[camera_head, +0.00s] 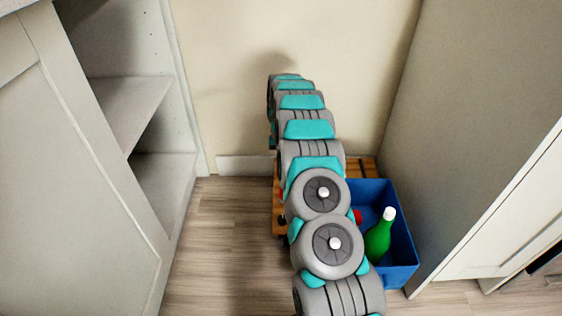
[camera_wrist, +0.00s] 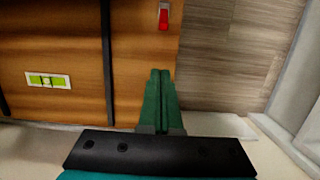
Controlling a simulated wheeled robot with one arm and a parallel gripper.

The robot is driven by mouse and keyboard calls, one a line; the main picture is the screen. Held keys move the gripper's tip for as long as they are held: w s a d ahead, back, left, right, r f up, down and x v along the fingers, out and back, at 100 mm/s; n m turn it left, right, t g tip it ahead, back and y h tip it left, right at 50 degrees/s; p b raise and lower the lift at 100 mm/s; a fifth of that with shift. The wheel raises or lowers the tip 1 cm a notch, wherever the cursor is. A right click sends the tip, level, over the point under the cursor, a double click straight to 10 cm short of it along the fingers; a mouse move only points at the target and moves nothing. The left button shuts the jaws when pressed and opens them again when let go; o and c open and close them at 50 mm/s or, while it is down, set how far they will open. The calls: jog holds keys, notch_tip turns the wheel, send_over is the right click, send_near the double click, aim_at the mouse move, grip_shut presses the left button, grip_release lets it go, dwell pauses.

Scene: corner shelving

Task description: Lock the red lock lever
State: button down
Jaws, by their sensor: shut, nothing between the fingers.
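In the wrist view, the red lock lever (camera_wrist: 164,19) sits on a pale mount near the right edge of a wooden board (camera_wrist: 145,50), at the top of the picture. My gripper (camera_wrist: 160,72) points towards the board, with its two green fingers together and nothing between them. In this view its tips are below the lever and apart from it. In the head view, the wooden board (camera_head: 362,167) is mostly behind my arm. My gripper is hidden there, and I cannot make out the lever with certainty.
A blue crate (camera_head: 400,276) holding a green bottle (camera_head: 378,240) stands right of my arm. Open shelving (camera_head: 130,105) is at the left and a tall cabinet (camera_head: 470,120) at the right. A spirit level (camera_wrist: 47,80) is on the board. Wooden floor (camera_head: 225,225) is clear at left.

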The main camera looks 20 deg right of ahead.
jog(key=f, duration=0.2)
jog(key=s+f, duration=0.1)
jog(key=f, duration=0.2)
jog(key=shift+a+f, duration=0.1)
jog(key=shift+a, duration=0.1)
jog(key=shift+s+a+r+b, duration=0.3)
jog(key=shift+s+r, duration=0.35)
jog(key=shift+r, duration=0.1)
jog(key=shift+s+a+r, duration=0.3)
jog(key=shift+s+r, duration=0.2)
jog(key=shift+s, duration=0.35)
jog(key=shift+s, duration=0.15)
